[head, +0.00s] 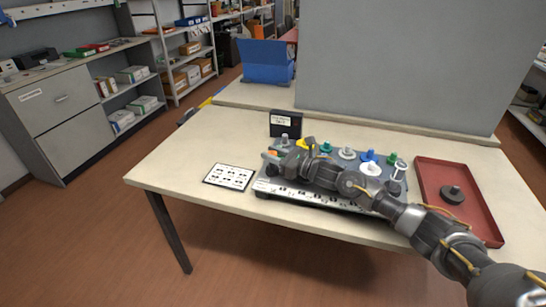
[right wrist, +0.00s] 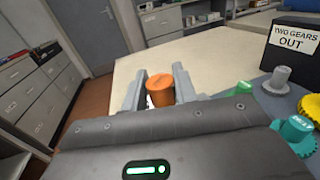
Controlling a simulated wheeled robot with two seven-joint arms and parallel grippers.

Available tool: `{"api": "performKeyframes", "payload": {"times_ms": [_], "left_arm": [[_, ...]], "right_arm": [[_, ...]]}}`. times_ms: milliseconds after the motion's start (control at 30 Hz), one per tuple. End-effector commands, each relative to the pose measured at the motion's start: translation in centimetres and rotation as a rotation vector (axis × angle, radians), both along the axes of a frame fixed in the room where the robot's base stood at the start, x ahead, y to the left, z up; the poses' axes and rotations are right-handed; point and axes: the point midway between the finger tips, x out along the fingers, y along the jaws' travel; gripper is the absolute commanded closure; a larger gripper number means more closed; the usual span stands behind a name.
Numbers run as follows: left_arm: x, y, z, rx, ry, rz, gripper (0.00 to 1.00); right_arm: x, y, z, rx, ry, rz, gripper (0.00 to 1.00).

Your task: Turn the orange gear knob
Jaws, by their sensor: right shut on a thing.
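The orange gear knob (right wrist: 160,92) is a short orange cylinder between the two fingers of my right gripper (right wrist: 158,88) in the right wrist view. The fingers are shut on its sides. In the head view, my right gripper (head: 271,156) is at the left end of the grey gear board (head: 265,187), with a bit of orange showing at its tips. My right arm crosses over the board and hides part of it. The knob's base is hidden behind the gripper body in the wrist view. My left gripper is not in view.
Yellow (head: 305,143), green (head: 326,147), white (head: 347,153) and blue (head: 368,156) gears stand on the board. A symbol card (head: 229,177) lies left. A red tray (head: 433,177) holding a dark gear (head: 453,195) is right.

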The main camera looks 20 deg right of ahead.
Motion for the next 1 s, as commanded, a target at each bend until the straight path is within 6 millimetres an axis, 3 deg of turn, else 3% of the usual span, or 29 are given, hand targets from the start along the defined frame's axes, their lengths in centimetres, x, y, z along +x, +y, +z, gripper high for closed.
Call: {"api": "performKeyframes", "payload": {"times_ms": [233,267,400,767,1000], "left_arm": [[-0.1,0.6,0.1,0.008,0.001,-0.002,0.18],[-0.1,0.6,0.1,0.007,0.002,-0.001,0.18],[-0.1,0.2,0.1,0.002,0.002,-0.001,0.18],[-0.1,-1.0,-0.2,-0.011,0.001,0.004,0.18],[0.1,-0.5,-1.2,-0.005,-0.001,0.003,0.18]], "right_arm": [[0.0,-0.1,0.0,0.0,0.0,-0.002,0.94],[0.0,0.0,0.0,0.0,0.0,-0.002,0.68],[0.0,0.0,0.0,0.0,0.0,-0.002,0.51],[-0.4,-0.5,-0.1,-0.001,0.0,-0.003,0.51],[-3.6,-3.4,-0.4,-0.004,-0.001,-0.002,0.51]]}}
